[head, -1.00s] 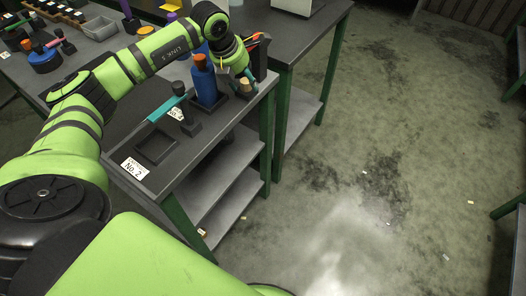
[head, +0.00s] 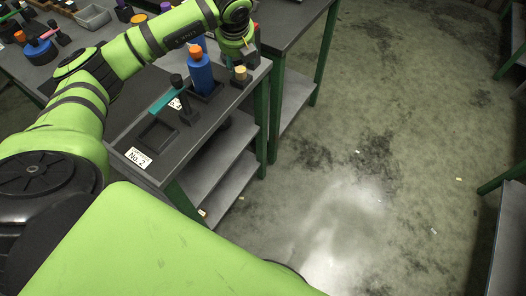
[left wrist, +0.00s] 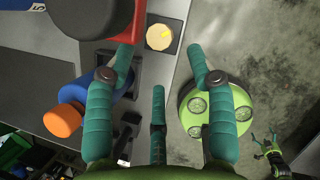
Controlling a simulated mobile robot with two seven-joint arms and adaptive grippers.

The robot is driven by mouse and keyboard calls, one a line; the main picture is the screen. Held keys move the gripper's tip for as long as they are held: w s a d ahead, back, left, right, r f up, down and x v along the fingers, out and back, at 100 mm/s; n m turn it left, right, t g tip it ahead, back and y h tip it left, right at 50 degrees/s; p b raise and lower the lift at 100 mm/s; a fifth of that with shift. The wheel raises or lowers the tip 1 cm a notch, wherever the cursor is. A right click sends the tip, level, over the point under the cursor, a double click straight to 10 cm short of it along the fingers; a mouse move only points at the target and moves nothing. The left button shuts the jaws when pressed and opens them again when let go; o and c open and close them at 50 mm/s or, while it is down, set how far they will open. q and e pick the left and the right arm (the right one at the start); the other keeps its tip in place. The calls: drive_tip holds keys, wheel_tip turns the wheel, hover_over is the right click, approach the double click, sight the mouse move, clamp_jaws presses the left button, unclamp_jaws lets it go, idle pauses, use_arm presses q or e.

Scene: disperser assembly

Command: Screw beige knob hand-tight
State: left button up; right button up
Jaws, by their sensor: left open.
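The beige knob (head: 240,72) is on a small dark holder near the table's right edge. In the left wrist view its round top (left wrist: 160,37) faces the camera, on a square base. My left gripper (left wrist: 160,65) is open, its teal fingers spread apart with nothing between them. The knob lies beyond the two upper fingers in that picture. In the head view my wrist covers much of this gripper, above the knob.
A blue bottle (head: 201,76) with an orange cap stands left of the knob. A black-headed part (head: 186,103) with a teal bar stands nearer, by an empty tray (head: 158,136) and a No. 2 card (head: 138,157). A red object (left wrist: 112,22) borders the knob. Right floor is open.

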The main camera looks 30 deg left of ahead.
use_arm(q)
drive_tip(key=s+d+f+h+p, duration=0.1)
drive_tip(key=d+f+h, duration=0.25)
drive_tip(key=d, duration=0.35)
drive_tip(key=d+f+n+g+h+p, duration=0.1)
drive_tip(key=d+f+h, duration=0.2)
drive_tip(key=d+h, duration=0.3)
drive_tip(key=s+d+f+h+p, duration=0.1)
drive_tip(key=d+f+h, duration=0.2)
drive_tip(key=d, duration=0.5)
drive_tip(key=s+a+f+n+t+y+p, duration=0.1)
drive_tip(key=s+a+f+n+t+y, duration=0.1)
drive_tip(key=f+n, duration=0.4)
drive_tip(key=s+a+f+n+t+y+p, duration=0.1)
drive_tip(key=s+a+f+n+t+y, duration=0.1)
drive_tip(key=f+n, duration=0.4)
drive_tip(key=s+a+f+n+t+y+p, duration=0.1)
drive_tip(key=s+a+f+n+t+y, duration=0.1)
drive_tip(key=f+n, duration=0.5)
drive_tip(key=shift+s+a+f+t+p, duration=0.3)
drive_tip(key=shift+s+a+f+t, duration=0.5)
drive_tip(key=shift+s+a+f, duration=0.6)
drive_tip(key=shift+w+d+f+y, duration=0.2)
drive_tip(key=shift+d+y, duration=0.05)
